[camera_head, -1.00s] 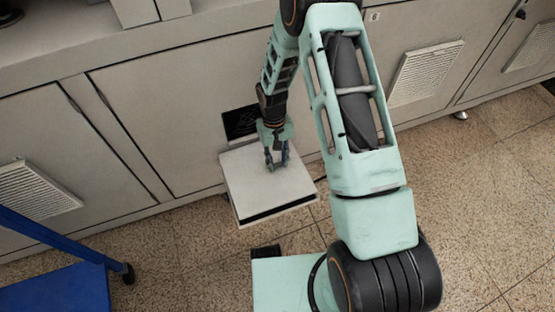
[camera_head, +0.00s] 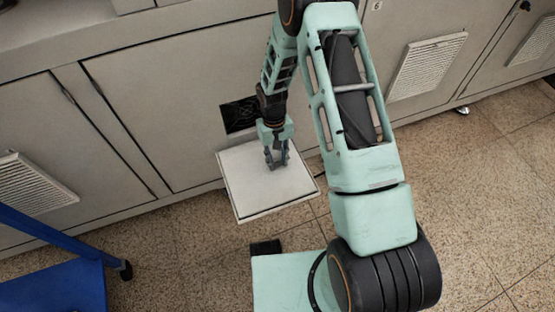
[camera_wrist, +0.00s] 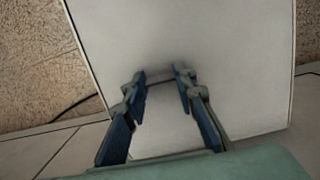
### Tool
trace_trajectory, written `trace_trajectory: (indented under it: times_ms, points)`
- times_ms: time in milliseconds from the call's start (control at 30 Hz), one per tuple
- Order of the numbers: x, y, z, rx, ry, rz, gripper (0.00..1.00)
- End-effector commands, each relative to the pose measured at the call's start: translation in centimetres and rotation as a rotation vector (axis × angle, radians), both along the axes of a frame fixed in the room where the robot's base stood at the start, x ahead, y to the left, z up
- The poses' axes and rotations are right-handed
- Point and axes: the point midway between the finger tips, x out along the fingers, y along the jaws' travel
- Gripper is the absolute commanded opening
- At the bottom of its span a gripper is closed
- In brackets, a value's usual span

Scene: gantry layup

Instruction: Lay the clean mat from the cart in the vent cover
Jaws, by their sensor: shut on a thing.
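The clean mat (camera_head: 252,181) is a pale, square, flat sheet. It lies level within the rim of the lowered vent cover (camera_head: 282,208), with a thin dark line between mat and rim at the front and sides. The mat also fills most of the wrist view (camera_wrist: 225,50). My gripper (camera_head: 277,164) points down over the mat's rear half and is shut on it. In the wrist view, its two blue-grey fingers (camera_wrist: 160,76) meet the mat's upper face with a gap between them. Whether the mat rests fully on the cover's floor cannot be told.
A dark fan opening (camera_head: 238,115) is in the cabinet front behind the cover. Shut louvred vents (camera_head: 427,65) are on neighbouring doors. A blue cart (camera_head: 60,285) stands at lower left. Speckled floor (camera_head: 480,190) is clear at right.

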Motion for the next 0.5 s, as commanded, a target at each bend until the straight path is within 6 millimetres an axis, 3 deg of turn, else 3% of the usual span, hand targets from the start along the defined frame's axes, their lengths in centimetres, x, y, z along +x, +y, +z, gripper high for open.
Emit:
trace_trajectory:
  times_ms: [500]
  points:
    - [-0.02, 0.00, -1.06, 0.000, 0.000, 0.000, 0.03]
